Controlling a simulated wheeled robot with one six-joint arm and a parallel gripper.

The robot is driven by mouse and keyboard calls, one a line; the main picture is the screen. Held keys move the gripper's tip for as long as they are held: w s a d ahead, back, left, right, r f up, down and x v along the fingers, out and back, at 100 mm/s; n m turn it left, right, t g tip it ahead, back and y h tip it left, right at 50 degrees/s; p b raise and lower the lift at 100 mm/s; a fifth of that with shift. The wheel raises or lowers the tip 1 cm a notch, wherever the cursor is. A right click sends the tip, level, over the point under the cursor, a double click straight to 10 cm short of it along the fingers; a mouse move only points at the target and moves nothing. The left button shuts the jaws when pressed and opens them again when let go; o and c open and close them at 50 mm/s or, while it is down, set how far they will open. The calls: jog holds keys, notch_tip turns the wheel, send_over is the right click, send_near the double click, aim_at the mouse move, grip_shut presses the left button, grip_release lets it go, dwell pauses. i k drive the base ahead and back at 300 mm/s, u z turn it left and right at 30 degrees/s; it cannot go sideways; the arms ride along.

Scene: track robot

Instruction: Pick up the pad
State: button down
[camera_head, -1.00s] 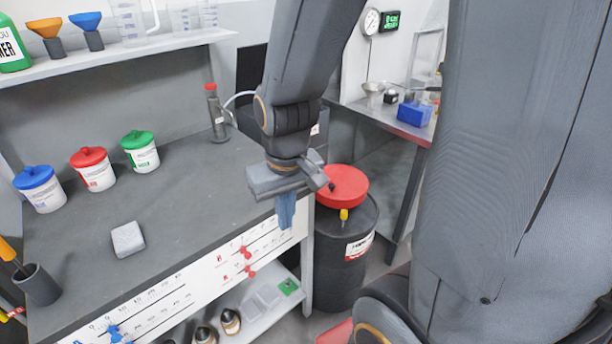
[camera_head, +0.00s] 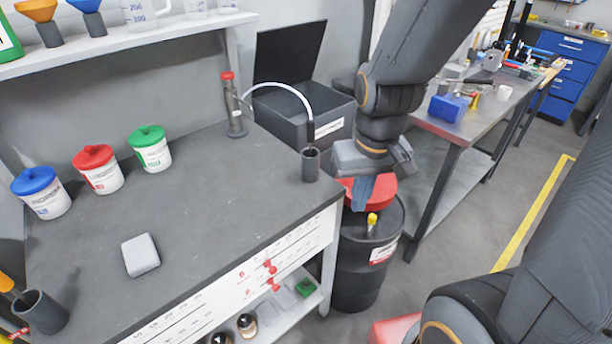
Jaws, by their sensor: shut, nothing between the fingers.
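The pad (camera_head: 140,255) is a pale grey block with rounded edges. It lies flat on the dark grey bench top (camera_head: 215,215), towards the left front. My gripper (camera_head: 363,192) is at the right, past the bench's right end, in front of the red-topped black drum. Its blue-grey fingers point down, shut and empty. It is well apart from the pad, with much of the bench between them.
Blue, red and green lidded tubs (camera_head: 95,169) stand behind the pad. A dark cup (camera_head: 42,311) stands at the bench's front left. A bottle (camera_head: 233,105), a white hose and a small dark cup (camera_head: 310,164) are at the right. A drum (camera_head: 362,255) stands beside the bench.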

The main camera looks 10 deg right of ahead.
aim_at(140, 254)
jog(key=i, duration=0.65)
jog(key=k, duration=0.5)
jog(key=u, duration=3.25)
jog(key=k, duration=0.95)
jog(key=z, duration=1)
jog(key=i, duration=0.85)
